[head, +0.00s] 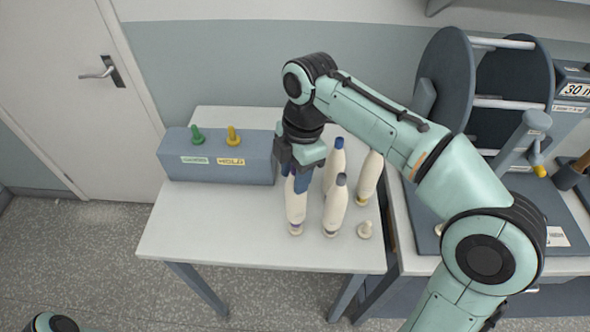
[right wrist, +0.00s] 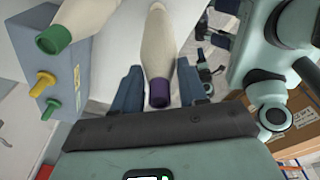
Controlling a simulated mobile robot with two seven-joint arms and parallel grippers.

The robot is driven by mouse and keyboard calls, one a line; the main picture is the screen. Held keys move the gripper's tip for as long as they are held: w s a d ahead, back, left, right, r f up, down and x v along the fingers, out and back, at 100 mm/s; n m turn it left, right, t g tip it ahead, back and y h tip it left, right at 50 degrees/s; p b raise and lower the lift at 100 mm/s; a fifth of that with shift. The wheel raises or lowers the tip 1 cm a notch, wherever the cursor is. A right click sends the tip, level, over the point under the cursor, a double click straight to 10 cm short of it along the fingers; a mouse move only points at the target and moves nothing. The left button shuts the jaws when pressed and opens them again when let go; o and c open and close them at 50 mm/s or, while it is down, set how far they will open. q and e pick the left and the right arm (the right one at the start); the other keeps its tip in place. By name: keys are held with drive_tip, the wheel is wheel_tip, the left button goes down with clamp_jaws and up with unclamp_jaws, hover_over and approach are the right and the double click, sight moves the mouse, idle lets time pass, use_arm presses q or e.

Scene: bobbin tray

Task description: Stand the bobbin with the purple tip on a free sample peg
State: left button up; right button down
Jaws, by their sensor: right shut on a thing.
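The purple-tipped bobbin (right wrist: 157,92) is cream, with its purple end toward the camera between my right fingers in the right wrist view. In the head view its cream body (head: 296,207) points down below my right gripper (head: 295,180), which is shut on it. I cannot tell whether its base touches the table. A grey-blue block (head: 220,158) at the table's left back carries a green peg (head: 197,136) and a yellow peg (head: 233,136), both bare. The yellow peg's label reads HOLD; the green peg's label is not clearly legible. My left gripper is out of view.
Beside the held bobbin stand a navy-tipped bobbin (head: 338,150), a grey-tipped bobbin (head: 336,207) and another cream bobbin (head: 368,180). A green-tipped bobbin (right wrist: 55,40) shows in the wrist view. A bare cream stub (head: 365,230) stands front right. The table's left front (head: 210,225) is clear.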

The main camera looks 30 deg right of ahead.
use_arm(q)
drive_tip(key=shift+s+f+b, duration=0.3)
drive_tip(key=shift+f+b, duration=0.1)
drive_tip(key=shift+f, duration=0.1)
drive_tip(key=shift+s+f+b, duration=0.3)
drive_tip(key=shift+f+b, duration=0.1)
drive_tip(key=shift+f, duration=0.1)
use_arm(e)
drive_tip(key=shift+f, duration=1.45)
drive_tip(key=c, duration=0.5)
unclamp_jaws()
drive_tip(key=shift+r, duration=0.1)
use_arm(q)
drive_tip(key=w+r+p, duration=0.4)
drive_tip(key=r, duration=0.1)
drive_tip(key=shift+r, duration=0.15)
use_arm(e)
drive_tip(key=r, duration=0.4)
drive_tip(key=d+r, duration=0.1)
drive_tip(key=r, duration=0.8)
drive_tip(key=shift+d+r, duration=0.1)
drive_tip(key=shift+d, duration=0.2)
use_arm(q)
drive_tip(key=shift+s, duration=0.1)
